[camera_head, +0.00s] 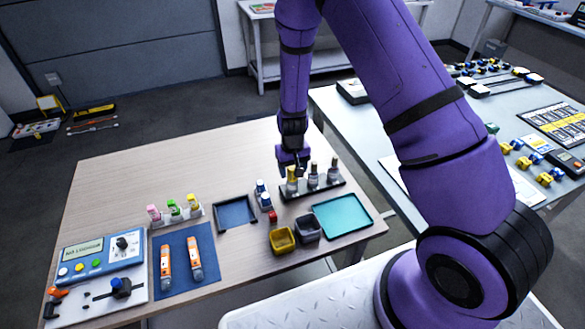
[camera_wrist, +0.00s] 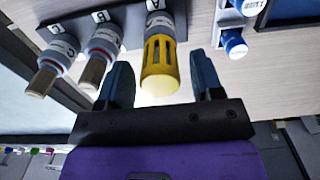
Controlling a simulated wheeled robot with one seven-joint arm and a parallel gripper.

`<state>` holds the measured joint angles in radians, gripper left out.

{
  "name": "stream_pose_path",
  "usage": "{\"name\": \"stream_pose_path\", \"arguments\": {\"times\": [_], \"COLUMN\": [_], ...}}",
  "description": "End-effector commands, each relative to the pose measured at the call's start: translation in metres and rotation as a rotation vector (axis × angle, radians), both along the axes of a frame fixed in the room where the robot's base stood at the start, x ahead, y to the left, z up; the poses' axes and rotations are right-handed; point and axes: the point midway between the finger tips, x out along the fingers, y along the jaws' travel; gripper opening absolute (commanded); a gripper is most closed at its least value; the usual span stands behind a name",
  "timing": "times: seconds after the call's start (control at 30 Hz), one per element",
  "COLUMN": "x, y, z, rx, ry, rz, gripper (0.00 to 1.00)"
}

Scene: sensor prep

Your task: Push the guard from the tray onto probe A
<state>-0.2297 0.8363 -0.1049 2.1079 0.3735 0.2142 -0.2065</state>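The yellow slotted guard (camera_wrist: 160,66) is over the end of a probe (camera_wrist: 160,24) in the wrist view, apparently the one marked A. The guard (camera_head: 292,185) is on the leftmost probe of the rack in the head view. My gripper (camera_wrist: 162,86) is open, with one finger on each side of the guard and a visible gap on both sides. My gripper (camera_head: 291,168) hangs just above that probe in the head view. The teal tray (camera_head: 343,214) and the dark blue tray (camera_head: 236,214) look empty. How far down the guard sits cannot be told.
Two more probes with bare tan tips (camera_wrist: 96,70) stand beside it in the dark rack (camera_head: 309,190). Blue-capped bottles (camera_wrist: 236,42) are close on the other side. A yellow bin (camera_head: 282,240) and a grey bin (camera_head: 307,228) stand in front. Bare wood lies behind the dark blue tray.

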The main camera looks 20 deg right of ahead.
Motion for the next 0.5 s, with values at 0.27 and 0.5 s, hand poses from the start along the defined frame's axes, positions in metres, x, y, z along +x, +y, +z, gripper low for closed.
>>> {"name": "stream_pose_path", "arguments": {"times": [0.27, 0.5], "x": [-0.0001, -0.0001], "y": [0.0000, 0.0000], "z": [-0.0001, -0.0001], "rx": [0.000, 0.000], "ry": [0.000, 0.000], "rz": [0.000, 0.000], "gripper": [0.79, 0.80]}}
